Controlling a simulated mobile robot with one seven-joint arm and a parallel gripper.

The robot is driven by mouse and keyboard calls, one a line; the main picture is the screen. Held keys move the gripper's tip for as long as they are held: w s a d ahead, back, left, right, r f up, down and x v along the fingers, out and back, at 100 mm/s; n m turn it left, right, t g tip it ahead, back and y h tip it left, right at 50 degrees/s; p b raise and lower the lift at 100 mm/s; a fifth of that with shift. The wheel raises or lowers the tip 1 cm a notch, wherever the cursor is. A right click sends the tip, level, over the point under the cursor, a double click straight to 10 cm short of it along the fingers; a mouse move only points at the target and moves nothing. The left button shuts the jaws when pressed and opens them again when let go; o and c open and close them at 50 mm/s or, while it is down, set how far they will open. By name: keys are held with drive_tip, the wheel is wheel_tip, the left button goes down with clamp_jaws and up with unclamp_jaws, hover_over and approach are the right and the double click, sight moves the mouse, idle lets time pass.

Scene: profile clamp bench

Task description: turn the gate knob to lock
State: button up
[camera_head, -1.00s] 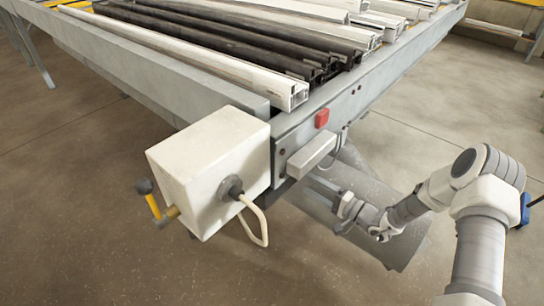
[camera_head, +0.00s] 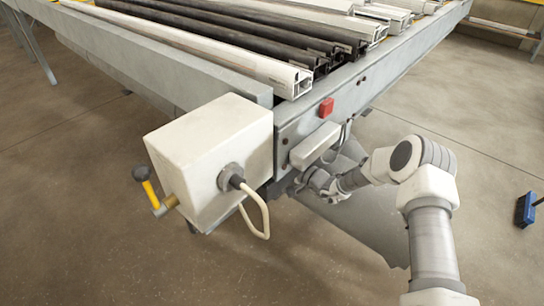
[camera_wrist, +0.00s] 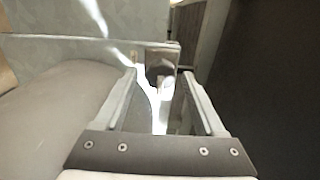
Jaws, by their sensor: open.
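My gripper (camera_head: 300,185) is under the bench's front edge in the head view, just below the white bar. In the wrist view, its two open fingers (camera_wrist: 158,78) point at a small dark rounded part (camera_wrist: 158,74) with a bright metal piece near it. This part may be the gate knob; I cannot tell for sure. It lies between and beyond the fingertips, and I see no contact. In the head view, the arm and bench edge hide this spot. A yellow lever with a dark end (camera_head: 148,187) sticks out of the white box at left.
The white box (camera_head: 205,150) with a looped cable (camera_head: 262,215) hangs at the bench corner. A red button (camera_head: 326,107) and a white bar (camera_head: 314,145) are on the bench edge (camera_head: 350,98). Profiles (camera_head: 250,65) lie on top. Floor at right is clear except a blue brush (camera_head: 525,210).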

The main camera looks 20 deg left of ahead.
drive_tip(key=shift+w+a, duration=0.15)
drive_tip(key=shift+a, duration=0.2)
clamp_jaws()
